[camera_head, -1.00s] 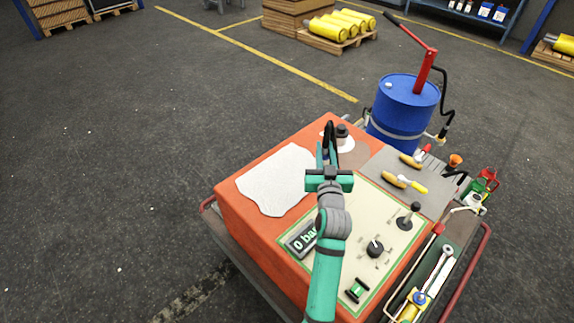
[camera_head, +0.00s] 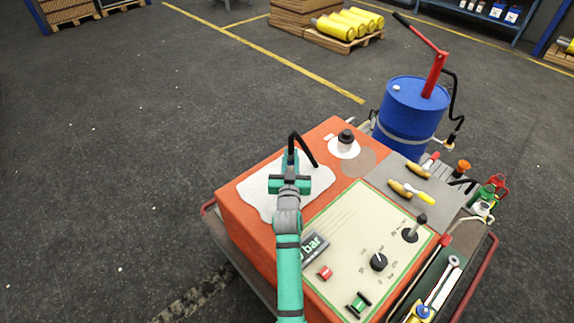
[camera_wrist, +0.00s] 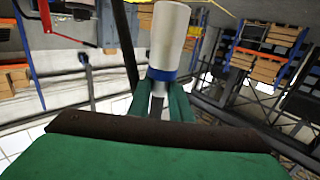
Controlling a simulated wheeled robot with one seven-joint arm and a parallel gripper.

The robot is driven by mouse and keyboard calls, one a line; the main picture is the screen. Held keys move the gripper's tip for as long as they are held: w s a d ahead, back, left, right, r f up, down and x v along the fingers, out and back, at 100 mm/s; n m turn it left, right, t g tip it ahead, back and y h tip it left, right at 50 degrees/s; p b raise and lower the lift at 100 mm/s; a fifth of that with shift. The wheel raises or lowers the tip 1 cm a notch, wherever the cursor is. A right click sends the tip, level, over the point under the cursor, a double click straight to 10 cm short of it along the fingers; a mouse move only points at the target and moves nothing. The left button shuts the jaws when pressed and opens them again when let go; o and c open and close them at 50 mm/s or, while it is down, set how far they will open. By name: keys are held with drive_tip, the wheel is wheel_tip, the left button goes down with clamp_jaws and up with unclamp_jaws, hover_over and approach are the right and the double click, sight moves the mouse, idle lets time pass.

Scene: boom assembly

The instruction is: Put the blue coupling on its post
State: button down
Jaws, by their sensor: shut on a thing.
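My gripper (camera_head: 290,168) is over the white cloth on the orange bench. In the wrist view its green fingers (camera_wrist: 160,98) are shut on the coupling (camera_wrist: 162,74), which shows a blue band below a pale grey cylinder. In the head view the coupling is mostly hidden by my gripper. A black hose (camera_head: 305,148) arches up beside the gripper and drops to its right. A short black fitting (camera_head: 346,137) stands upright on a white round patch to the right of my gripper; I cannot tell if it is the post.
The orange bench (camera_head: 240,228) carries the white cloth (camera_head: 258,195), a control panel (camera_head: 345,230) with a lever and knob, and a grey mat (camera_head: 400,170) with tools. A blue drum (camera_head: 408,115) with a red pump handle stands behind it. Open floor lies left.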

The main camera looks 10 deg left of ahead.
drive_tip(key=shift+w+a+f, duration=0.15)
drive_tip(key=shift+a+f, duration=0.2)
drive_tip(key=shift+f, duration=0.1)
drive_tip(key=f, duration=0.2)
drive_tip(key=shift+a+f, duration=0.3)
drive_tip(key=shift+f, duration=0.5)
drive_tip(key=shift+f, duration=0.15)
drive_tip(key=c, duration=1.6)
unclamp_jaws()
drive_tip(key=shift+v, duration=3.75)
